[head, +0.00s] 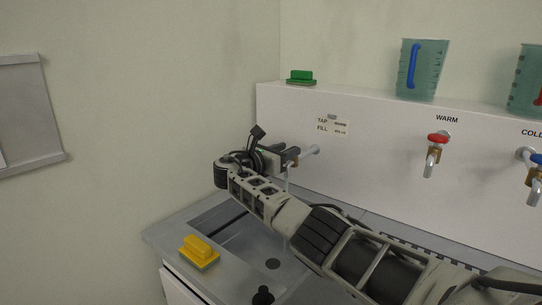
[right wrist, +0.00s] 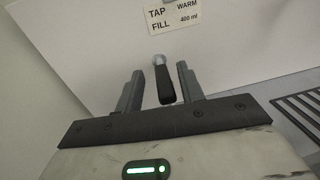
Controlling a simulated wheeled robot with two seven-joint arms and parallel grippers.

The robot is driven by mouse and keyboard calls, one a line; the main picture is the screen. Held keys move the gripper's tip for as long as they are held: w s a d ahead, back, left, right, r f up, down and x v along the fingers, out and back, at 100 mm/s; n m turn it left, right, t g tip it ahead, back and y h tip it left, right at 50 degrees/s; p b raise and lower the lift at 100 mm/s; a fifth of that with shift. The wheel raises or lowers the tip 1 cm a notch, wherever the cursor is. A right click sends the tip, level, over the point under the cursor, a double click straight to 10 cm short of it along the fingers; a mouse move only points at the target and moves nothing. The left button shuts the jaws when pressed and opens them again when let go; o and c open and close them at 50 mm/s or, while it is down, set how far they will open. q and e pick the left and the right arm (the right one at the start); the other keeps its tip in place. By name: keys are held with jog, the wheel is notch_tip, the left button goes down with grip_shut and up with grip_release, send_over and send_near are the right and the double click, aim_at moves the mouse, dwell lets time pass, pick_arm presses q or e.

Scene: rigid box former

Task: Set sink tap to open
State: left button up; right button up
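The sink tap (head: 310,151) sticks out of the white wall panel above the sink, silver with its near end hidden behind my gripper. My right gripper (head: 292,157) is at the tap's near end. In the right wrist view, my right gripper (right wrist: 157,78) is open, with a finger on each side of a dark lever (right wrist: 166,86) with a silver end. The fingers look apart from the lever. A thin pale vertical streak shows below the tap; I cannot tell if it is water. My left gripper is not in view.
The sink basin (head: 235,240) lies below my right arm. A yellow sponge-like block (head: 199,250) sits on its left rim. Red-handled WARM (head: 437,142) and blue-handled COLD (head: 535,160) taps are to the right. A jug (head: 422,70) and green block (head: 300,77) stand on the ledge.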

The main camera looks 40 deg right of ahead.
pick_arm(q)
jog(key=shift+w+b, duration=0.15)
jog(key=shift+b, duration=0.2)
pick_arm(e)
jog(key=s+a, duration=0.2)
jog(key=a, duration=1.3)
jog(key=shift+s+a, duration=0.25)
jog(key=shift+s, duration=0.15)
